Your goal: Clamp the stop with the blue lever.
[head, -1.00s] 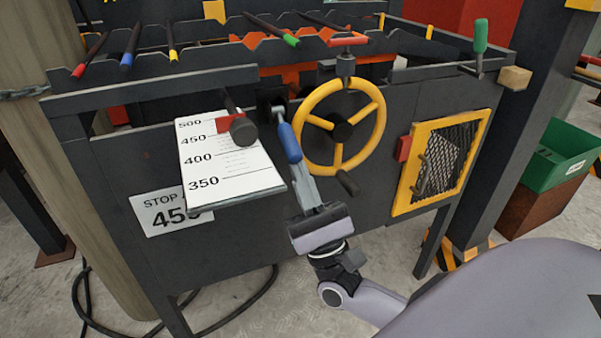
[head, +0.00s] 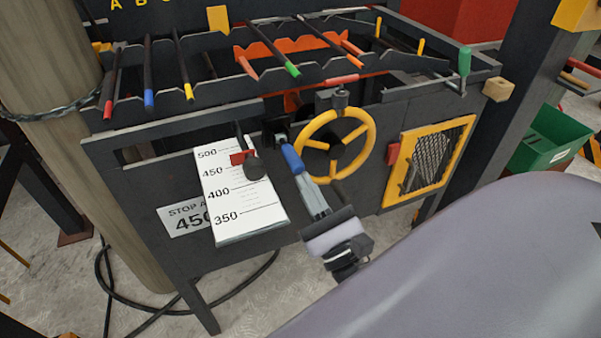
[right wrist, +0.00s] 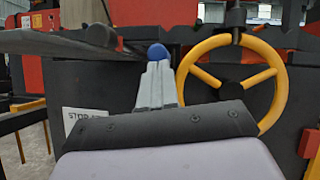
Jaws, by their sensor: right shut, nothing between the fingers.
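The blue lever (head: 292,158) hangs down from a dark pivot on the front of the bench, between the white scale plate and the yellow handwheel. My right gripper (head: 306,178) is shut with its fingertips at the lever's lower end; no gap shows between them and the lever in the head view. The blue end (right wrist: 158,54) shows just beyond the fingertips in the right wrist view. The stop, with a red pointer (head: 242,157) and a dark round knob (head: 254,168), sits on the scale (head: 240,200) near the 450 mark. My left gripper is out of view.
The yellow handwheel (head: 368,130) is close to the right of the lever. A yellow-framed mesh panel (head: 408,168) is farther right. Several colour-tipped bars lie on the rack above.

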